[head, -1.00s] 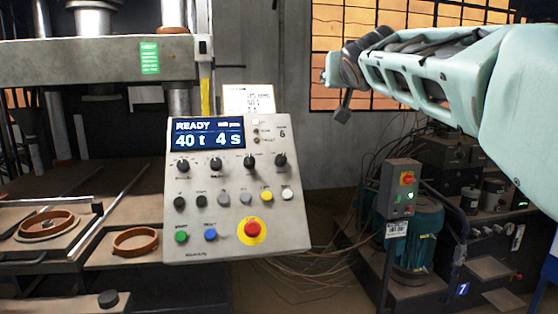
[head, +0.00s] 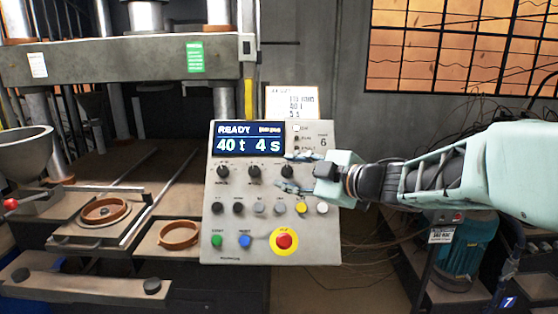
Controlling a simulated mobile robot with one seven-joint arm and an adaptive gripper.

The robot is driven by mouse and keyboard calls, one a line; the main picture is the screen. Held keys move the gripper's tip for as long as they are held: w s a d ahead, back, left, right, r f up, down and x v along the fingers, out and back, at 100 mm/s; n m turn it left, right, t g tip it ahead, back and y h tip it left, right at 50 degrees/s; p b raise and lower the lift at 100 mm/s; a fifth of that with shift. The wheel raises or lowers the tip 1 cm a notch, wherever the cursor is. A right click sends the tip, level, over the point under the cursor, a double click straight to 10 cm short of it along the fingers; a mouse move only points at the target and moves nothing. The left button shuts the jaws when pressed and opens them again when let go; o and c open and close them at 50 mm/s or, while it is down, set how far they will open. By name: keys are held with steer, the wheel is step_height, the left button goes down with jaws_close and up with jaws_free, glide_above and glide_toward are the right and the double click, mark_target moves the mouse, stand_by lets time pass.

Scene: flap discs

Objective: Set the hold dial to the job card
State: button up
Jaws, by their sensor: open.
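The control panel (head: 212,215) carries a lit display (head: 247,139) reading READY, 40 t and 4 s. A row of black dials sits below it: a left dial (head: 223,170), a second dial (head: 254,171) and a third dial (head: 287,170). Any dial further right is hidden by my gripper. The dial labels are too small to read. The job card (head: 292,100) stands behind the panel's top; it shows 40 t and a blurred line in s below. My gripper (head: 291,173) comes from the right, open, one finger above and one below the third dial; contact cannot be told.
Below the dials are several small buttons, a green button (head: 217,241), a blue button (head: 245,241) and a red emergency button (head: 284,241) on yellow. The press bed with orange rings (head: 178,234) lies left. A motor (head: 462,255) stands right.

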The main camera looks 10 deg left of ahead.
mark_target(255, 171)
steer(key=x, duration=0.7)
steer(key=s+x, duration=0.1)
steer(key=x, duration=0.2)
steer(key=shift+w+a+f+p, duration=0.15)
steer(key=shift+a+f+p, duration=0.2)
steer(key=shift+a, duration=0.3)
steer(key=shift+g, duration=0.3)
steer(key=shift+c, duration=0.4)
jaws_close()
